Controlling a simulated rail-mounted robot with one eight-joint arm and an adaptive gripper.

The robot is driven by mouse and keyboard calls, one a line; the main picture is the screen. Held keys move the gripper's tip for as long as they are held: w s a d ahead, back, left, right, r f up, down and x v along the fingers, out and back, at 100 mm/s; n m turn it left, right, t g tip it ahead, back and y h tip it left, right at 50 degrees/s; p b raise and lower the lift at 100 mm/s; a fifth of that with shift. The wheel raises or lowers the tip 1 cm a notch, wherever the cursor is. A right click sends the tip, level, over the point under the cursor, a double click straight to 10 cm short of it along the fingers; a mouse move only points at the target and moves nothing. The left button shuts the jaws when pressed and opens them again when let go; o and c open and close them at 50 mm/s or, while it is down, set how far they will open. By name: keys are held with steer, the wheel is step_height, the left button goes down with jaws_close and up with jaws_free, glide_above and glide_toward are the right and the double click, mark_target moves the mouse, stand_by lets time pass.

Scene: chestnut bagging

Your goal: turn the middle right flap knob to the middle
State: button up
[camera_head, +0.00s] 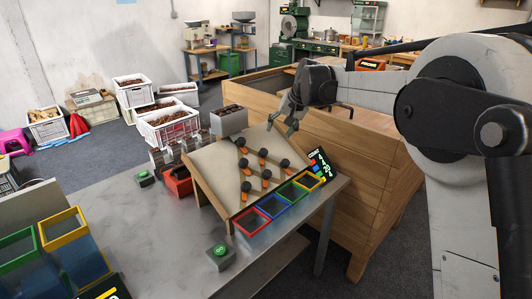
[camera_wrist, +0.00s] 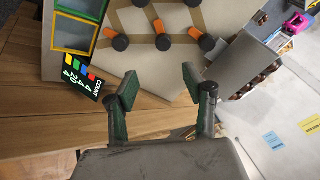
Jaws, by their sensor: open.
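A sloped beige board (camera_head: 222,170) on the table carries several black round knobs with orange flaps. The middle right knob seems to be the one in the middle of the right-hand line (camera_head: 263,153). In the wrist view it is the centre knob (camera_wrist: 163,42) of a row of three, its orange flap pointing up in the picture. The other two knobs in that row are beside it (camera_wrist: 121,42) and (camera_wrist: 207,42). My gripper (camera_head: 281,125) is open and empty, above the board's far right edge. In the wrist view its fingers (camera_wrist: 160,86) stand apart, short of the knobs.
Red, blue, green and yellow bins (camera_head: 249,221) line the board's lower edge. A count display (camera_head: 322,162) stands at their right end. A grey box of chestnuts (camera_head: 229,121) stands behind the board.

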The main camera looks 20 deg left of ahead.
mark_target(264, 151)
steer(key=x, duration=1.5)
steer(key=shift+a, duration=0.45)
steer(key=shift+r, duration=0.1)
steer(key=shift+c, duration=0.5)
steer(key=c, duration=1)
steer(key=shift+c, duration=0.2)
